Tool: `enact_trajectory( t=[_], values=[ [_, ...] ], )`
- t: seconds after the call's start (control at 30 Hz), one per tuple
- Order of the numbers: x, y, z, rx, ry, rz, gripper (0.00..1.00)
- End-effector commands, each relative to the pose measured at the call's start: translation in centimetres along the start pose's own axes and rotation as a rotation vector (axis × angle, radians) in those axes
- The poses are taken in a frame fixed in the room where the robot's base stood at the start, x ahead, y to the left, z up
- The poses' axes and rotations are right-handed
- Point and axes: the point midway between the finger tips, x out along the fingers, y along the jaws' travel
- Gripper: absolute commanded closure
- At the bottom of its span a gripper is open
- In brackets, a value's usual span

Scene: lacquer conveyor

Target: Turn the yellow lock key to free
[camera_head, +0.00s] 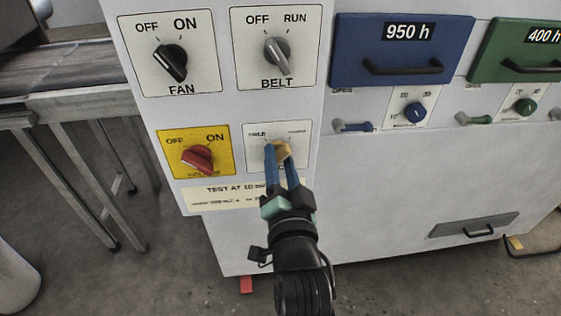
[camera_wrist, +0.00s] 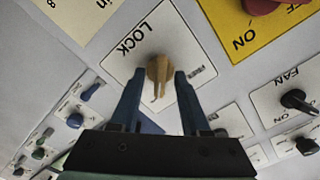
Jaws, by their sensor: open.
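The yellow lock key (camera_head: 284,152) sits on a white plate (camera_head: 256,133) in the lower right of the switch group. In the wrist view the key (camera_wrist: 159,69) shows as a round yellow hub with a narrow grip, on the plate marked LOCK (camera_wrist: 118,62). My gripper (camera_wrist: 159,73) is open, with one blue finger on each side of the key and small gaps between. In the head view my gripper (camera_head: 278,156) reaches up to the plate and partly covers the key and its lower lettering.
A red knob (camera_head: 197,159) on a yellow plate is close at left. The black FAN knob (camera_head: 171,62) and grey BELT knob (camera_head: 277,56) are above. Blue (camera_head: 400,48) and green (camera_head: 520,50) drawers are at right. A conveyor (camera_head: 70,75) stands at far left.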

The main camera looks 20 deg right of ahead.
Motion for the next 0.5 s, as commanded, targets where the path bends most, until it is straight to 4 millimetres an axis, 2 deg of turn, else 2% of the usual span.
enact_trajectory(
  t=[0.27,0.5],
  values=[
    [0.07,-0.01,0.00,0.000,0.000,0.000,0.56],
    [0.06,-0.01,0.00,0.000,0.000,0.000,0.99]
  ],
)
